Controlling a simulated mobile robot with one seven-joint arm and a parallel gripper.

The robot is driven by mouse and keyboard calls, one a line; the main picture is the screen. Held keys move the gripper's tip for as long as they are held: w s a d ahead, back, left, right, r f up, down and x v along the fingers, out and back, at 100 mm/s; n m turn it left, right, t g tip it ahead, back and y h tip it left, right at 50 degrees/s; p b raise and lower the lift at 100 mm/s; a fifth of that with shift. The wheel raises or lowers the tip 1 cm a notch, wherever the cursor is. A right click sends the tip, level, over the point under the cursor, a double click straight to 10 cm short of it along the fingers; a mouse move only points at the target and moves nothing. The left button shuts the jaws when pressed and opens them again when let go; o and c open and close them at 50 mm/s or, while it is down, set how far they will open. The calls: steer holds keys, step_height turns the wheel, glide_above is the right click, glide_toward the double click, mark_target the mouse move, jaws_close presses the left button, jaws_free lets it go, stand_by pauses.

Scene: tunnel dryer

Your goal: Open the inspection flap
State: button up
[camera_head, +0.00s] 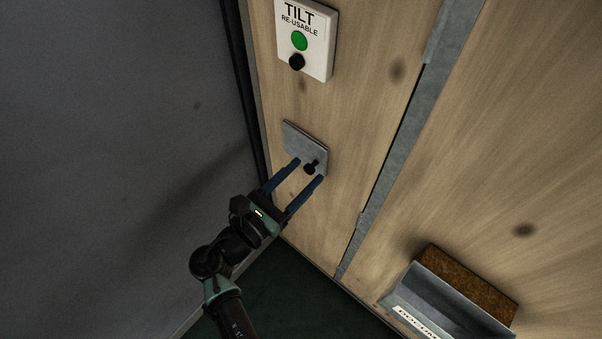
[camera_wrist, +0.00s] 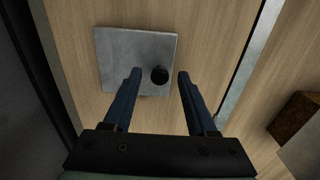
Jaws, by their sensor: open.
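The inspection flap is a small grey metal plate (camera_head: 303,143) on the light wood panel, and it looks closed, flat against the wood. A black round knob (camera_head: 310,168) sits near its lower right corner. In the wrist view the flap (camera_wrist: 120,50) fills the upper middle, with the knob (camera_wrist: 159,75) at its right. My gripper (camera_head: 310,170) is open, its two blue fingers pointing at the flap with the knob between their tips. In the wrist view the fingers (camera_wrist: 160,75) stand on either side of the knob, apart from it. I cannot tell how far they are from the panel.
Above the flap is a white "TILT RE-USABLE" label plate (camera_head: 306,38) with a green dot and black knob. A grey metal strip (camera_head: 400,150) runs down the wood on the right. A metal tray (camera_head: 440,305) with a brown block (camera_head: 468,280) juts out at lower right. A grey wall (camera_head: 120,120) is at left.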

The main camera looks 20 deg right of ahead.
steer(key=shift+w+d, duration=0.1)
jaws_close()
stand_by(0.3)
stand_by(1.1)
